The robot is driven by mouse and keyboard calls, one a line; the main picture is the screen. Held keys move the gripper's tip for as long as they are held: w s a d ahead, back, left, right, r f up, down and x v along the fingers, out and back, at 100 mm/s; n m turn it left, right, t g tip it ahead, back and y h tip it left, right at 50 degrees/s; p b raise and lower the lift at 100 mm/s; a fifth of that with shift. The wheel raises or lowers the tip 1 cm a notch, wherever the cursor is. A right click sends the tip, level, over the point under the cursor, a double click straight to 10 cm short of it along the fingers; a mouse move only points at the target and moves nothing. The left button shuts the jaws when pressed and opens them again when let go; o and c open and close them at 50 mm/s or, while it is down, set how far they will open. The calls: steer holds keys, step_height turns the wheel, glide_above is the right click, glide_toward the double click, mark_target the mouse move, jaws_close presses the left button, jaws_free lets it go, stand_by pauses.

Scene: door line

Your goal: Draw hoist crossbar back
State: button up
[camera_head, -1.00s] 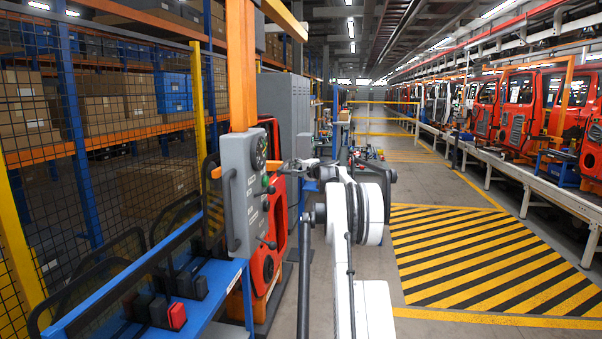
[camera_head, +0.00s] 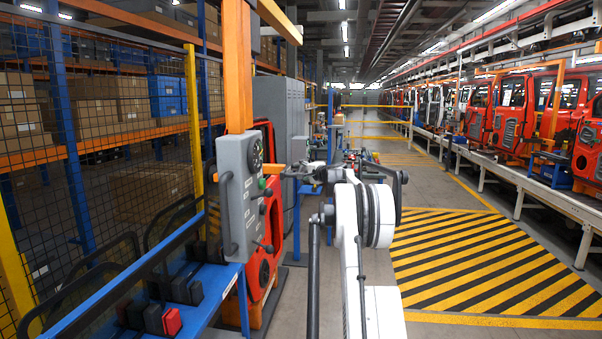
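The hoist is an orange upright post (camera_head: 238,65) with a grey control box (camera_head: 240,190) mounted on it. The box carries a dial, a green button, small levers and a grey vertical handle (camera_head: 227,215). A short orange bar (camera_head: 272,169) sticks out beside the box at mid-height; I cannot tell whether it is the crossbar. My white arm rises from the bottom centre. My gripper (camera_head: 301,171) is at the right of the box, by the bar's end. Its fingers are small and partly hidden, so contact and opening cannot be made out.
A red door (camera_head: 265,240) stands behind the box. A blue rack (camera_head: 200,300) with black and red pads is at lower left, beside a mesh fence. Striped floor (camera_head: 480,260) lies clear at right, before a conveyor (camera_head: 530,185) carrying red doors.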

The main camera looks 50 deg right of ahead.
steer(key=v, duration=1.2)
stand_by(0.5)
